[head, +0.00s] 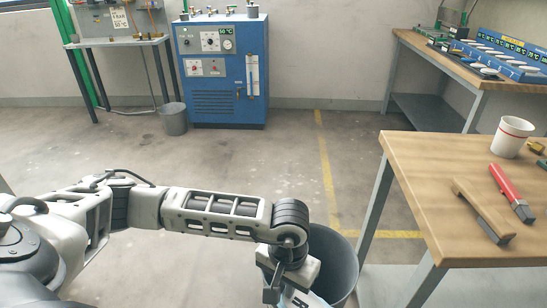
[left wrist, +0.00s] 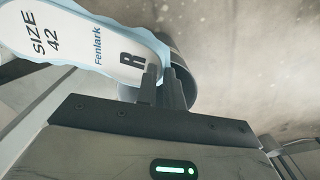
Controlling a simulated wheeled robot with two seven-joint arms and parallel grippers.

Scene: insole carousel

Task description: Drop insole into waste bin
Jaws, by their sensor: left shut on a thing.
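My left gripper (head: 283,292) hangs over the near-left side of the grey waste bin (head: 341,262) at the bottom of the head view. It is shut on a white and pale-blue insole (head: 308,299), of which only a bit shows there. In the left wrist view the insole (left wrist: 98,42) reads "SIZE 42", "Fenlark" and "R". Its end by the "R" is between the fingertips (left wrist: 161,88), and the rest extends to the upper left. The dark bin (left wrist: 184,84) shows behind the fingers, partly covered by the insole. My right gripper is not in view.
A wooden table (head: 440,190) on the right holds a white cup (head: 511,137), a red-handled tool (head: 510,190) and a wooden-handled tool (head: 482,208). Another small grey bin (head: 173,119) stands by the blue cabinet (head: 222,70). The middle floor is clear.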

